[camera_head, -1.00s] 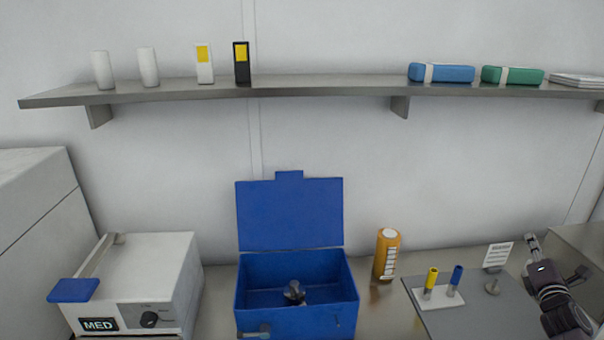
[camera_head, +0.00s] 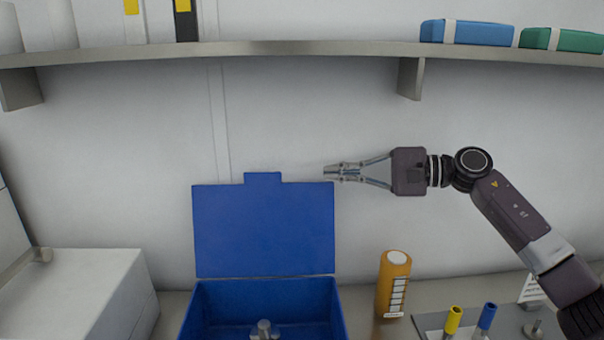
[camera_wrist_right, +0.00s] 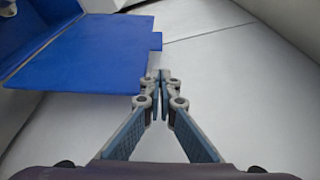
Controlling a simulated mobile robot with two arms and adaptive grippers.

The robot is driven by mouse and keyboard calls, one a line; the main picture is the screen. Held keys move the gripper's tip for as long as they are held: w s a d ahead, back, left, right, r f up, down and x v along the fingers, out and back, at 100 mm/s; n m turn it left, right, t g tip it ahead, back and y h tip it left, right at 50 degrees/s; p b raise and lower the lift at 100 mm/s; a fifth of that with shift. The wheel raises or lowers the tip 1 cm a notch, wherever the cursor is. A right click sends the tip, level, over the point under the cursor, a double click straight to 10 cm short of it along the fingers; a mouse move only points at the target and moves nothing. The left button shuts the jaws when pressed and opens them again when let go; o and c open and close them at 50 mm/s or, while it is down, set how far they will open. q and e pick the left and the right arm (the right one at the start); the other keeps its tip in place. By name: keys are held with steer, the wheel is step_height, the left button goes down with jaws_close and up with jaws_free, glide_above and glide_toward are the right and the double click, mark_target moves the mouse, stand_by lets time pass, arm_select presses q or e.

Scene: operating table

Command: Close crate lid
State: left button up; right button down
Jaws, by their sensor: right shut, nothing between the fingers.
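The blue crate (camera_head: 315,302) stands on the table at the bottom of the head view, its front cut off. Its blue lid (camera_head: 262,228) is open and stands upright at the back, with a tab on its top edge. My right gripper (camera_head: 330,172) is shut and empty, level with the tab, just right of the lid's upper right corner. In the right wrist view the lid (camera_wrist_right: 95,55) lies left of the shut fingertips (camera_wrist_right: 157,78), which look close to its edge; contact cannot be told. A metal object (camera_head: 264,329) shows inside the crate. My left gripper is not in view.
An orange bottle (camera_head: 393,284) stands right of the crate, near a grey mat with yellow (camera_head: 453,320) and blue (camera_head: 487,317) capped items. A white box (camera_head: 85,290) stands at left. A shelf (camera_head: 300,50) runs above my right gripper.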

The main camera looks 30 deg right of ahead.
steer(key=p+x, duration=0.3)
steer(key=x, duration=0.2)
steer(key=p+x, duration=0.2)
steer(key=x, duration=0.1)
steer(key=shift+w+a+r+p, duration=0.15)
steer(key=shift+r+p, duration=0.1)
steer(key=shift+p, duration=0.05)
steer(key=shift+w+a+f, duration=0.3)
steer(key=shift+w+a, duration=0.15)
steer(key=shift+a, duration=0.05)
